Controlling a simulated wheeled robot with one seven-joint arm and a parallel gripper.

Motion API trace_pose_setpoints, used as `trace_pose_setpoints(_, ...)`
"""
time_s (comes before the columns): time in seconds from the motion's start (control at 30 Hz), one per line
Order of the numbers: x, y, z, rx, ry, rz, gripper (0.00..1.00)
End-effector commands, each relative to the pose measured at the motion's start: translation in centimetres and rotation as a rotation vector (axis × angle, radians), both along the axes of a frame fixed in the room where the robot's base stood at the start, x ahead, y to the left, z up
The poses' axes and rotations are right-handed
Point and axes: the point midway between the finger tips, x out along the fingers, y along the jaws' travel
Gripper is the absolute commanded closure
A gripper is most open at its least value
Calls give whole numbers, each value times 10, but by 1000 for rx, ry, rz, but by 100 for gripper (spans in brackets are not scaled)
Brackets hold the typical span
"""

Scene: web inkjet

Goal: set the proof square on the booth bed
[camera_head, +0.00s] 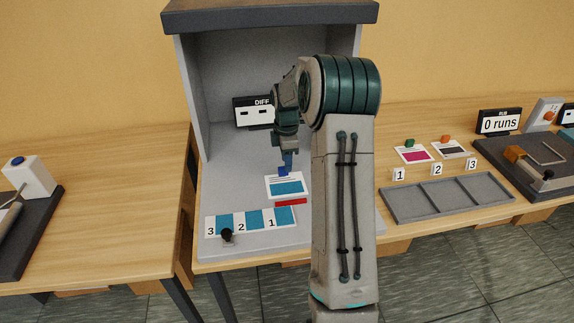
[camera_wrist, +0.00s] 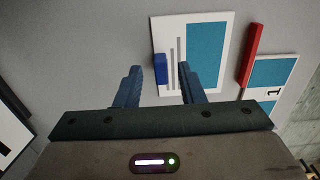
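The proof (camera_head: 287,188), a white card with a cyan block and a blue tab (camera_head: 283,171), lies on the grey booth bed (camera_head: 235,180). A red bar (camera_head: 291,202) lies along its near side. In the wrist view the proof (camera_wrist: 205,55) and the red bar (camera_wrist: 250,55) look roughly parallel, with a narrow grey gap between them. My gripper (camera_head: 287,160) is above the tab. In the wrist view my gripper (camera_wrist: 159,67) is open, its blue fingers apart on either side of the tab (camera_wrist: 160,70). Contact with the tab cannot be told.
A strip numbered 3, 2, 1 (camera_head: 240,221) and a black knob (camera_head: 227,235) are at the bed's front. Booth walls (camera_head: 188,90) and a DIFF display (camera_head: 253,112) surround it. Two cards (camera_head: 413,154) and a grey tray (camera_head: 450,197) are at right. My arm hides the bed's right part.

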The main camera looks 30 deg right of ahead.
Motion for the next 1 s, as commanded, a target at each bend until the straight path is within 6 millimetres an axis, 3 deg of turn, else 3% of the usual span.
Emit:
trace_pose_setpoints(0.3,0,0,68,-2,-3,0,65)
trace_pose_setpoints(0.53,-1,1,93,-1,-1,-2,65)
trace_pose_setpoints(0.67,-10,14,105,-12,-8,-47,65)
trace_pose_setpoints(0.77,-28,38,120,-29,-28,-136,65)
trace_pose_setpoints(1.0,-101,100,148,-44,-103,-467,65)
